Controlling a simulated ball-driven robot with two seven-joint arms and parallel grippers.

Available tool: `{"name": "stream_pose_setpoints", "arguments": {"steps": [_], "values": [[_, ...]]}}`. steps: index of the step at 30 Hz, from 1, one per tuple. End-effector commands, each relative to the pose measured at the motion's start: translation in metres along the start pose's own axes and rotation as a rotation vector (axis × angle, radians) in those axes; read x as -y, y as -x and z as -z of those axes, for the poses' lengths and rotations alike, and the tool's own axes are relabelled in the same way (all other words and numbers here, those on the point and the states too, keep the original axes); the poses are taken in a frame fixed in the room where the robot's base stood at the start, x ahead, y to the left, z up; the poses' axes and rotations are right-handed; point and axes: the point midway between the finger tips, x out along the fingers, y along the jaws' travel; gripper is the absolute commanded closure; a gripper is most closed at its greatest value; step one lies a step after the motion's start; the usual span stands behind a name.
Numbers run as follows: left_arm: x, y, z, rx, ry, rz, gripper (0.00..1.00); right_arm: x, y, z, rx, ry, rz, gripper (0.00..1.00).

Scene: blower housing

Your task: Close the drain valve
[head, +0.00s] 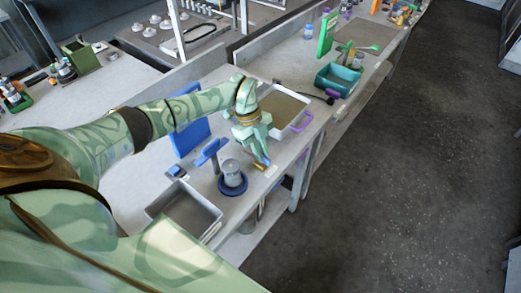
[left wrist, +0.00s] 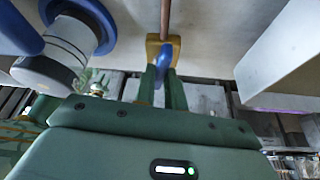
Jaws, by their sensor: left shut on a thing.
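The drain valve has a brass-yellow body (left wrist: 153,47) on a copper pipe (left wrist: 165,18) in the left wrist view, with a blue lever (left wrist: 162,62). My left gripper (left wrist: 162,78) is shut on the blue lever, its two green fingers on either side of it. In the head view my left gripper (head: 261,156) reaches down to the bench edge. Only a small orange-brown part of the valve (head: 261,167) shows below it. The exact angle of the lever is hard to tell there. My right gripper is not in view.
A grey cylinder on a round blue base (head: 232,188) stands just left of my left gripper. A teal bin (head: 337,80) is farther along. The floor at right is clear.

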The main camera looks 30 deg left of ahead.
Motion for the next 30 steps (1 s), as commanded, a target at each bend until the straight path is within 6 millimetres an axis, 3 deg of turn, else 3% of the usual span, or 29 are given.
{"name": "stream_pose_setpoints", "arguments": {"steps": [8, 30], "values": [[0.002, 0.0, -0.001, 0.002, -0.13, -0.054, 1.0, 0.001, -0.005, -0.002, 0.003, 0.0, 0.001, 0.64], [0.006, 0.0, 0.001, 0.004, -0.77, -0.318, 1.0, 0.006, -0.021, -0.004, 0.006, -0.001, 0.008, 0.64]]}}
